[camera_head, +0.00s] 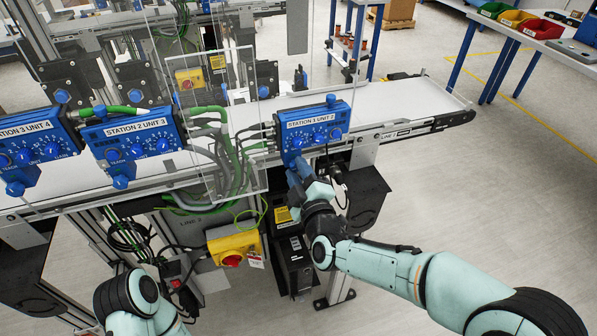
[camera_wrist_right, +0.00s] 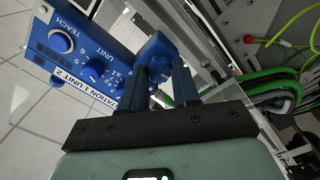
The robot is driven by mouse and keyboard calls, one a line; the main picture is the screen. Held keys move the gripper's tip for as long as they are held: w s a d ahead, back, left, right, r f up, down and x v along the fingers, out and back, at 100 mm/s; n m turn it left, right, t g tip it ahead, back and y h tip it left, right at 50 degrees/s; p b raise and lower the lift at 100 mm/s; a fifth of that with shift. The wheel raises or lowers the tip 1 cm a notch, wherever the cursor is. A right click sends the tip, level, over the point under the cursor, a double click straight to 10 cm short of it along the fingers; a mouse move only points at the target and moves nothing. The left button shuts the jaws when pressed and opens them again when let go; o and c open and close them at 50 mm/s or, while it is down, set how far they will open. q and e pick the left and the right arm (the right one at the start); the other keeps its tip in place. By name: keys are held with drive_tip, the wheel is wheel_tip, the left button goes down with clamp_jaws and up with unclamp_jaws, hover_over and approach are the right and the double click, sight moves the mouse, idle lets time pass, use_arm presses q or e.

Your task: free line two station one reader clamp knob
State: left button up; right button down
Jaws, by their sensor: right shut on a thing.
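The blue reader unit (camera_head: 313,128), labelled STATION 1 UNIT 2, is mounted at the near edge of the conveyor. It also shows tilted in the right wrist view (camera_wrist_right: 68,62), with a round button and small dials. My right gripper (camera_head: 298,172) is just below the reader's lower edge. In the right wrist view its two dark blue fingers (camera_wrist_right: 170,80) are closed on a blue clamp knob (camera_wrist_right: 155,52) beside the reader. In the head view the gripper hides this knob. My left gripper is out of view; only part of my left arm shows at lower left.
The Station 2 Unit 3 reader (camera_head: 132,138) and Station 3 Unit 4 reader (camera_head: 32,148) stand to the left. Green cables (camera_head: 228,150) and a clear panel are close to the left of my gripper. A yellow switch box (camera_head: 235,249) sits lower left. Open floor lies right.

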drive_tip(key=c, duration=0.8)
unclamp_jaws()
drive_tip(key=v, duration=1.3)
drive_tip(key=shift+s+d+r+b, duration=0.1)
drive_tip(key=shift+s+b, duration=0.1)
drive_tip(key=shift+b, duration=0.15)
